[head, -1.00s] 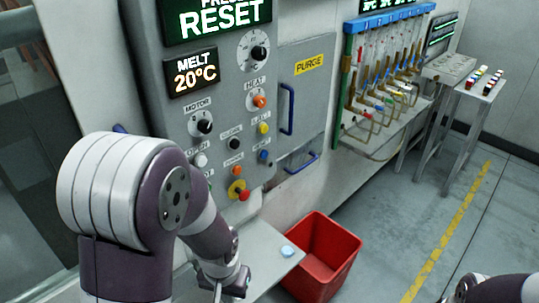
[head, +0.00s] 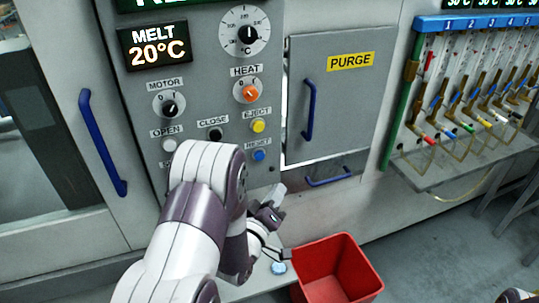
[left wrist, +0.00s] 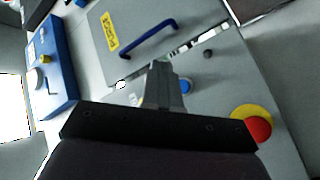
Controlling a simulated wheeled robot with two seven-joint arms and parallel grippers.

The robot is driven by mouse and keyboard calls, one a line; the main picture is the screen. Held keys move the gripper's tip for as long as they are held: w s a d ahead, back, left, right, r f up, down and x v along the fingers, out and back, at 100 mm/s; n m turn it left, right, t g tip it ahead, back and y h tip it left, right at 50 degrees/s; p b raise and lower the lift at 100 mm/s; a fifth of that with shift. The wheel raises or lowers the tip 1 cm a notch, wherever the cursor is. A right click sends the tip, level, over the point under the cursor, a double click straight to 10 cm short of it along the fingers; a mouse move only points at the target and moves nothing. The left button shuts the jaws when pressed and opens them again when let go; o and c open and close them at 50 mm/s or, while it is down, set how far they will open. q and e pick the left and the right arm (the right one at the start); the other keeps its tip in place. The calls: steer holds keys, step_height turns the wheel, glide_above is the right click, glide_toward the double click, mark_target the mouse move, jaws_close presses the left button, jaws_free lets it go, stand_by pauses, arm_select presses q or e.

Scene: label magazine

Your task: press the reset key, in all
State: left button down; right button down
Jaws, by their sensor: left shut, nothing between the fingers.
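The reset key (head: 260,155) is a small round blue button under the RESET label, low on the grey panel's right side. It also shows in the left wrist view (left wrist: 186,85), just right of the fingers. My left gripper (head: 279,191) is shut and empty. In the head view it is below and slightly right of the key, in front of the panel. In the left wrist view the closed fingers (left wrist: 161,68) point toward the panel, and the key is uncovered. I cannot tell the exact gap.
The yellow eject button (head: 258,126) sits just above the key. A red stop button (left wrist: 258,129) on a yellow collar shows in the left wrist view. The purge door's blue handle (head: 310,110) sticks out to the right. A red bin (head: 338,270) stands below.

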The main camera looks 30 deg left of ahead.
mark_target(260, 156)
arm_select(q)
steer(key=w+a+b, duration=0.1)
steer(key=w+a, duration=0.4)
steer(key=a, duration=0.2)
steer(key=shift+w+r+n, duration=0.2)
steer(key=shift+r+n, duration=0.1)
steer(key=shift+r, duration=0.1)
stand_by(0.3)
steer(key=shift+w+a, duration=0.1)
stand_by(1.8)
steer(key=shift+w+a, duration=0.15)
steer(key=shift+a, duration=0.1)
steer(key=shift+w+a+b, duration=0.3)
stand_by(0.8)
steer(key=shift+s+d, duration=0.55)
steer(key=shift+d, duration=0.1)
